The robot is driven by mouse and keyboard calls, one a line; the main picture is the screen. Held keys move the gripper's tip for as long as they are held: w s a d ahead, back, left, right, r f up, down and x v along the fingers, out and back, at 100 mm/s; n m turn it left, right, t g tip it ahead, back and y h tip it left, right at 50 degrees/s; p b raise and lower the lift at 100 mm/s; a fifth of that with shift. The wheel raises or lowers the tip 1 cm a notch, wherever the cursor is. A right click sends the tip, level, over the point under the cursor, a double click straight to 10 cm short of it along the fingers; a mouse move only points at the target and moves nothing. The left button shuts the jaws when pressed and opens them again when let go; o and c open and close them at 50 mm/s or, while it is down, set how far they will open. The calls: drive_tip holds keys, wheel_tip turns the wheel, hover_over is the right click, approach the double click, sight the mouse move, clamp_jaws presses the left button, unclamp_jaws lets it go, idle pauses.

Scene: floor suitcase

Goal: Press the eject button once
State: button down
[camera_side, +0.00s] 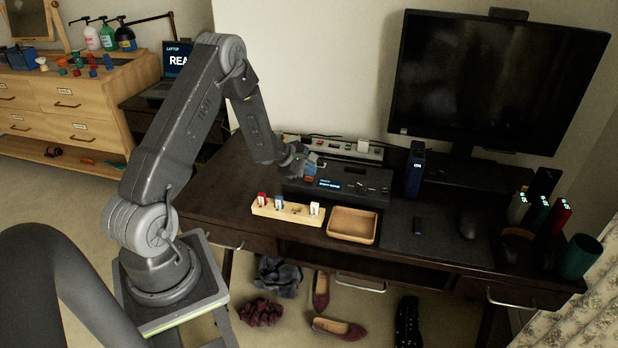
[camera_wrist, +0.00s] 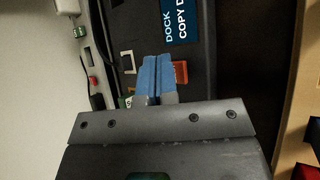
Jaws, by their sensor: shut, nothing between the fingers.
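The black dock (camera_side: 370,197) sits on the dark desk and has a small lit display (camera_side: 328,183). In the wrist view the display (camera_wrist: 180,20) reads "DOCK" and "COPY D", cut off by the frame edge. My gripper (camera_side: 308,166) is over the left end of the dock. In the wrist view its blue-padded fingers (camera_wrist: 157,75) are together with nothing between them. An orange-red piece (camera_wrist: 181,73) shows just right of the fingertips, partly hidden; I cannot tell whether it is the eject button. Whether the fingertips touch the dock is unclear.
A power strip (camera_side: 345,150) lies behind the dock. A wooden block (camera_side: 287,210) with several small drives and a wooden tray (camera_side: 352,225) stand in front. A blue-lit drive (camera_side: 415,170) stands upright to the right, near the monitor (camera_side: 495,80).

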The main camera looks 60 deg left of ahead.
sight(309, 178)
drive_tip(key=shift+f, duration=0.4)
idle(0.3)
drive_tip(key=shift+r, duration=0.85)
drive_tip(key=shift+r, duration=2.5)
